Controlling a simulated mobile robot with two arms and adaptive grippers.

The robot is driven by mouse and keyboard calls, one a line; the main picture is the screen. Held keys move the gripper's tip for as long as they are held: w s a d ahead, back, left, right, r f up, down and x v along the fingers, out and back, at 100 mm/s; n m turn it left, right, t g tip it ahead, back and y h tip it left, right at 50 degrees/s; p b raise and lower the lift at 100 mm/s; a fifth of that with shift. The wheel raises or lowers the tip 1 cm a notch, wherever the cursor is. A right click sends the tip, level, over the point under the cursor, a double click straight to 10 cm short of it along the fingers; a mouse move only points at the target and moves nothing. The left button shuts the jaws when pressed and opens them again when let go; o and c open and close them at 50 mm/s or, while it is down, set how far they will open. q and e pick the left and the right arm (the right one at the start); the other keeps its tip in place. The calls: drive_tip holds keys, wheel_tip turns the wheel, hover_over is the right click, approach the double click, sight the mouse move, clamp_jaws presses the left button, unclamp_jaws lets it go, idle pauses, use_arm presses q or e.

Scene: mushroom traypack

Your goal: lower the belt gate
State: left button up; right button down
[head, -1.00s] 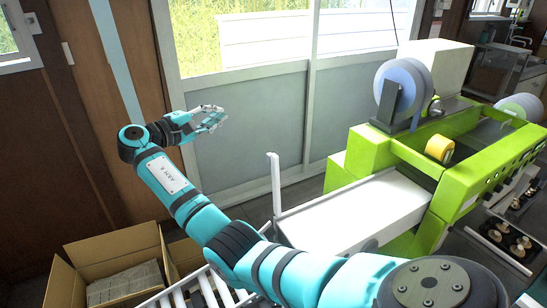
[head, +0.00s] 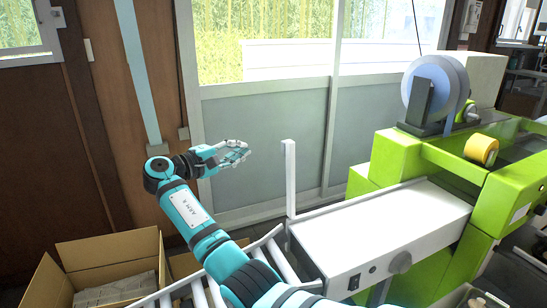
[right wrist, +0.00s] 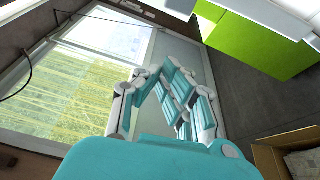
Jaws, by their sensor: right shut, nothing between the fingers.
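The belt gate appears as a white upright bar (head: 290,178) at the left end of the white belt unit (head: 385,235). It stands vertical, raised above the belt surface. My right gripper (head: 238,152) is left of the bar's top in the head view, apart from it, with its fingers pointing right. It is shut and empty. In the right wrist view my right gripper's fingers (right wrist: 172,100) show with nothing between them. The gate cannot be clearly made out in that view. My left gripper is not in view.
A green machine (head: 400,160) with a large tape roll (head: 436,92) stands right of the belt. A roller conveyor (head: 283,262) lies at the belt's left end. An open cardboard box (head: 65,262) is at lower left. A window wall (head: 255,130) stands behind.

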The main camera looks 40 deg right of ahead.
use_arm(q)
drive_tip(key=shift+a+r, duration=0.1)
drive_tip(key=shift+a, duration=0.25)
use_arm(e)
drive_tip(key=shift+d+r, duration=0.1)
drive_tip(key=shift+r, duration=0.05)
use_arm(q)
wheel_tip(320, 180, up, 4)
drive_tip(key=p, duration=0.4)
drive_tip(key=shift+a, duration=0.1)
use_arm(e)
drive_tip(key=s+d, duration=0.3)
drive_tip(key=d, duration=0.5)
drive_tip(key=shift+s+d, duration=0.3)
drive_tip(key=shift+d, duration=0.05)
drive_tip(key=shift+s+a, duration=0.1)
